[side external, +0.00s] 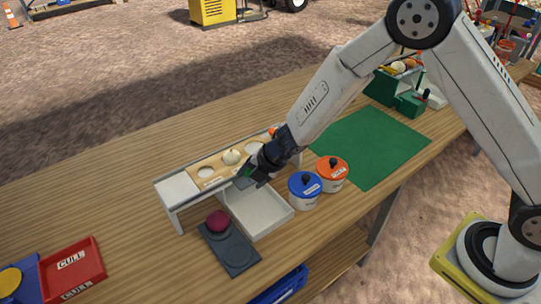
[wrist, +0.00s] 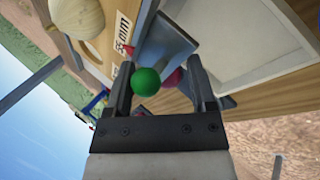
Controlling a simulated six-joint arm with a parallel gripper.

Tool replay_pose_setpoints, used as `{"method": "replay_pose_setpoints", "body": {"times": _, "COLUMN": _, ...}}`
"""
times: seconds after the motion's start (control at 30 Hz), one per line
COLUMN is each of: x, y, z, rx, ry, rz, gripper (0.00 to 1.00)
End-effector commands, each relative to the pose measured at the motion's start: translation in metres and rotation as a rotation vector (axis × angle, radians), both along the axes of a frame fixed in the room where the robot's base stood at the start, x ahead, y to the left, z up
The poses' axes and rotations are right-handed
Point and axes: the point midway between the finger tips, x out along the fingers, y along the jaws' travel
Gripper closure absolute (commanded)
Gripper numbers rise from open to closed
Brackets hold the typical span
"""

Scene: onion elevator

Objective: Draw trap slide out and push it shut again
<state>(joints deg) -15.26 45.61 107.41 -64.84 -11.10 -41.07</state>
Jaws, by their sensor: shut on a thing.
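The trap slide shows as a grey plate (wrist: 165,40) with a round green knob (wrist: 146,81) in the wrist view. My gripper (wrist: 164,78) has its fingers on either side of the knob and is shut on it. In the side view my gripper (side external: 250,177) is at the front edge of the wooden onion rack (side external: 212,163), above a white open tray (side external: 262,217). A little of the grey slide (side external: 243,184) shows at the fingertips. The fingers hide much of the slide, so how far out it is cannot be told.
A red onion (side external: 218,221) sits on a dark grey plate (side external: 230,252) left of the tray. A blue-lidded pot (side external: 304,192) and an orange-lidded pot (side external: 332,174) stand close at right. A red CULL tray (side external: 72,270) is far left. The green mat (side external: 370,146) is clear.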

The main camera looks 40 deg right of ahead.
Motion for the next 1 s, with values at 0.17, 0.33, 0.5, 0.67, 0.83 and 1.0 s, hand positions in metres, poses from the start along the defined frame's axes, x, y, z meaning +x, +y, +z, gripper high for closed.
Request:
{"method": "replay_pose_setpoints", "body": {"times": 0.17, "x": -0.006, "y": 0.002, "z": 0.003, "rx": 0.005, "ry": -0.008, "rz": 0.006, "gripper": 0.93}}
{"method": "replay_pose_setpoints", "body": {"times": 0.33, "x": -0.013, "y": 0.002, "z": 0.004, "rx": 0.005, "ry": -0.010, "rz": 0.006, "gripper": 0.93}}
{"method": "replay_pose_setpoints", "body": {"times": 0.5, "x": -0.019, "y": 0.002, "z": 0.004, "rx": 0.003, "ry": -0.012, "rz": 0.006, "gripper": 0.93}}
{"method": "replay_pose_setpoints", "body": {"times": 0.67, "x": -0.026, "y": 0.003, "z": 0.004, "rx": 0.005, "ry": -0.012, "rz": 0.008, "gripper": 0.93}}
{"method": "replay_pose_setpoints", "body": {"times": 0.83, "x": -0.033, "y": 0.003, "z": 0.005, "rx": 0.007, "ry": -0.012, "rz": 0.007, "gripper": 0.93}}
{"method": "replay_pose_setpoints", "body": {"times": 1.0, "x": -0.040, "y": 0.003, "z": 0.005, "rx": 0.006, "ry": -0.013, "rz": 0.007, "gripper": 0.93}}
